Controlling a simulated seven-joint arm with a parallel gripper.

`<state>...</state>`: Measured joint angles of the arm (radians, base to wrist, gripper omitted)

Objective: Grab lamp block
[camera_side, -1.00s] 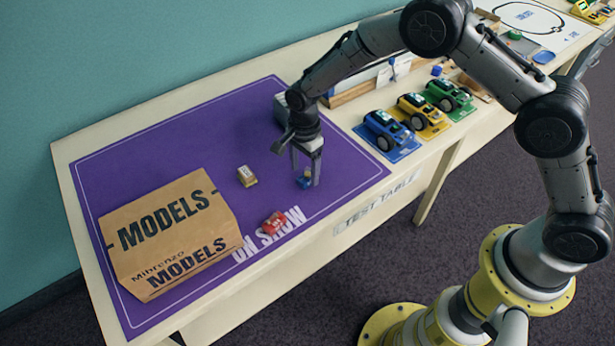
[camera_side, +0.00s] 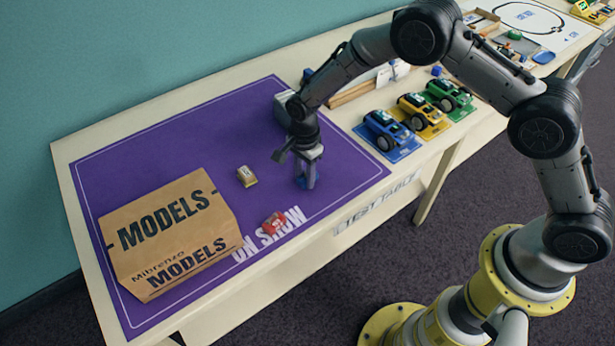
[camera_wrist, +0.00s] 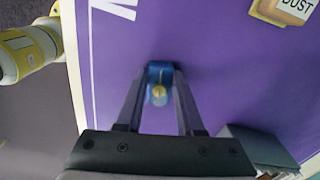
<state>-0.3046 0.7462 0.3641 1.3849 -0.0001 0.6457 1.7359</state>
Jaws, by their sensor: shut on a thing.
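A small blue block with a round yellowish part on top (camera_wrist: 160,71), which looks like the lamp block, stands on the purple mat (camera_side: 130,170). My gripper (camera_side: 307,181) points down at the mat, and its two fingers are shut on the blue block from both sides. In the wrist view the block sits between the fingertips. In the side view the fingers hide most of it. I cannot tell any gap between the block and the mat.
A tan block marked DUST (camera_side: 246,176) and a red block (camera_side: 274,223) lie left of my gripper. A large brown MODELS box (camera_side: 170,235) fills the mat's left. A grey box (camera_side: 282,112) stands behind my gripper. Toy cars (camera_side: 386,130) stand to the right.

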